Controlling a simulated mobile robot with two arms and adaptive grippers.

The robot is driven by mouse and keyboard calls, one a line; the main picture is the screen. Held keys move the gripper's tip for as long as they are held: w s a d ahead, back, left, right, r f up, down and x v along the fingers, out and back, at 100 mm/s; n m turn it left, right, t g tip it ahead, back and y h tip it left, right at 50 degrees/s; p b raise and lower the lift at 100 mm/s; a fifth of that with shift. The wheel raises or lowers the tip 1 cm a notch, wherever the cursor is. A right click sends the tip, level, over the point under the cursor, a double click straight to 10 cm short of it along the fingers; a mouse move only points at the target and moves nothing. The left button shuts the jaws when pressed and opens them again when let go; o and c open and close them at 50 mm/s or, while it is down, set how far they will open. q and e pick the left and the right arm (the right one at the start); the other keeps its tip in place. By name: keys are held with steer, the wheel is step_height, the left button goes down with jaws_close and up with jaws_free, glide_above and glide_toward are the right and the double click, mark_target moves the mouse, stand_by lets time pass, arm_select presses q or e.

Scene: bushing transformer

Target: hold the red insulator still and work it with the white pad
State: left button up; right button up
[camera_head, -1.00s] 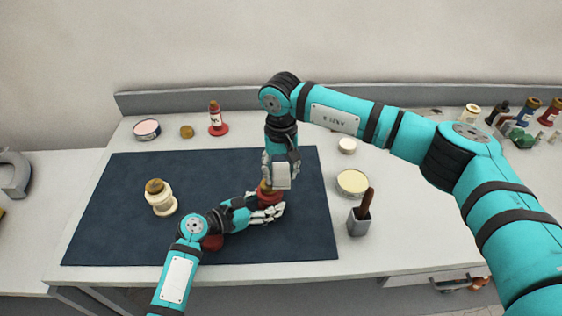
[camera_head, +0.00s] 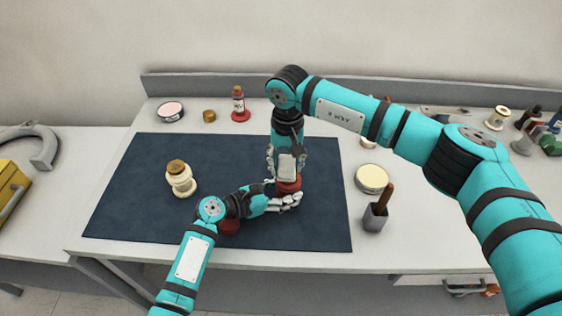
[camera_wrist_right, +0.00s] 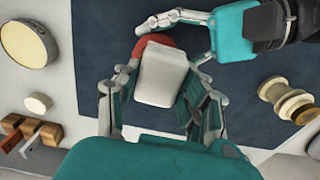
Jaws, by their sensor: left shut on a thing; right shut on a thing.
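The red insulator (camera_head: 291,187) is on the dark mat, largely hidden by my grippers and the pad. My left gripper (camera_head: 284,201) is shut on it from the left and front. The white pad (camera_head: 287,168) is in my right gripper (camera_head: 287,160), which points down from above and is shut on it. In the right wrist view, the pad (camera_wrist_right: 162,75) sits between the fingers and overlaps the insulator's red edge (camera_wrist_right: 153,43). Whether they touch is unclear. Another red part (camera_head: 229,227) shows under my left wrist; I cannot tell what it belongs to.
A cream insulator (camera_head: 181,180) with a brown top stands on the mat (camera_head: 140,215) at left. A round tin (camera_head: 372,178) and a grey holder (camera_head: 376,217) with a brown handle stand right of the mat. A red-based bottle (camera_head: 239,105) stands behind it.

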arm_select(q)
steer(key=shift+f, duration=0.1)
arm_select(e)
steer(key=shift+w+d, duration=0.2)
steer(key=shift+d, duration=1.35)
steer(key=shift+d+r, duration=0.1)
steer(key=shift+d, duration=0.15)
step_height(320, 180, up, 8)
steer(key=shift+a, duration=0.1)
arm_select(q)
steer(key=o, duration=1)
steer(key=shift+c, duration=0.2)
